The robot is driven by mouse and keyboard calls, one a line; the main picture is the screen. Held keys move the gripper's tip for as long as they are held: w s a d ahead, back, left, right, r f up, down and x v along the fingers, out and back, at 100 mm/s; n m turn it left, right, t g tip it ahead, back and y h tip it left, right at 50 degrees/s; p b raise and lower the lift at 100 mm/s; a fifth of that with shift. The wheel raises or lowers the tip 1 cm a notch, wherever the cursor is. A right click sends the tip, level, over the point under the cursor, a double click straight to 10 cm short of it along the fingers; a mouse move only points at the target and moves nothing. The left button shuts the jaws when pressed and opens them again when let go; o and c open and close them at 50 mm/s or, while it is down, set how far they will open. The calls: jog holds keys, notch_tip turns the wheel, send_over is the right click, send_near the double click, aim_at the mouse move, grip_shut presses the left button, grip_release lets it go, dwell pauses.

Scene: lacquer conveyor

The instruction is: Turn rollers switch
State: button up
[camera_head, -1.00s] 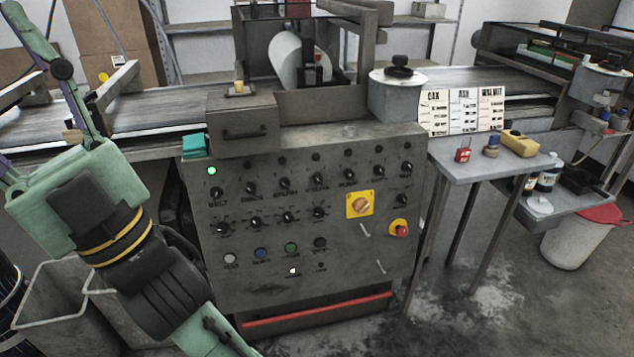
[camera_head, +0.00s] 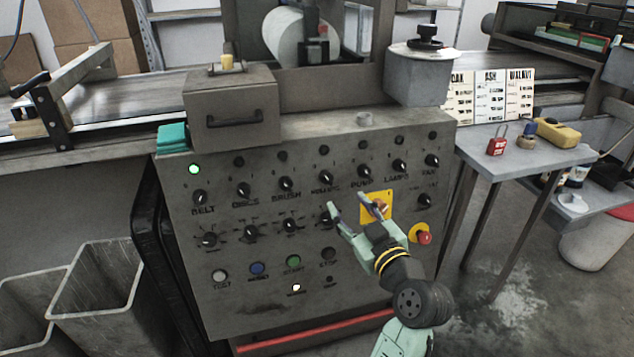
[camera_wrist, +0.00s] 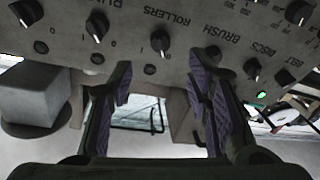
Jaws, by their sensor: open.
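The rollers switch is a small black rotary knob (camera_head: 325,178) with a pale pointer, in the upper row of the grey control panel (camera_head: 230,295). Its "ROLLERS" label shows upside down in the wrist view, with the knob (camera_wrist: 160,41) just beyond the fingertips, roughly centred between them. My gripper (camera_head: 346,201) is open and empty in front of the panel, just below and right of the knob in the head view. In the wrist view the fingers (camera_wrist: 164,70) stand apart, the right one close to the brush knob (camera_wrist: 213,54). Contact with the panel cannot be told.
The pump knob (camera_head: 364,171) and brush knob (camera_head: 285,184) flank the rollers knob. A yellow plate with a rotary switch (camera_head: 377,205) and a red stop button (camera_head: 423,237) are near my gripper. A lit green lamp (camera_head: 194,169) is at upper left.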

aim_at(330, 181)
jog(key=p+x, duration=0.1)
jog(key=x, duration=0.8)
jog(key=shift+w+a+r+p, duration=0.1)
jog(key=shift+w+a+p, duration=0.15)
jog(key=shift+w+p, duration=0.15)
jog(key=shift+s, duration=0.1)
jog(key=shift+c, duration=0.5)
grip_shut()
